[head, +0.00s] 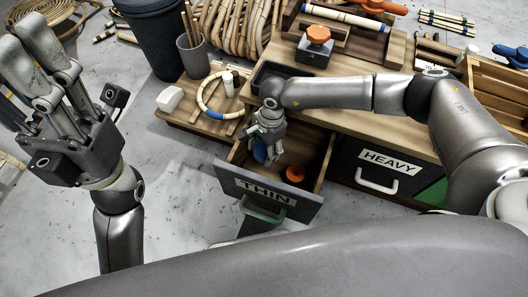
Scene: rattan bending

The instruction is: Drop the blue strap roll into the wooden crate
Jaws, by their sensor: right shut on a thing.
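The blue strap roll (260,153) shows as a blue patch at the tips of my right gripper (264,140), inside the open drawer marked THIN (268,203). The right gripper points down and is shut on the roll; its fingers hide part of the roll. I cannot tell whether the roll touches the drawer floor. A slatted wooden crate (497,88) stands at the right edge of the view, partly cut off. My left gripper (27,44) is raised at the upper left, empty, with its fingers apart, far from the drawer.
An orange round item (294,173) lies in the drawer. The bench has a HEAVY drawer (380,172) and a black block with an orange knob (317,42). A rattan ring (215,97) and a white block (169,99) lie at left. A dark bin (153,40) stands behind.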

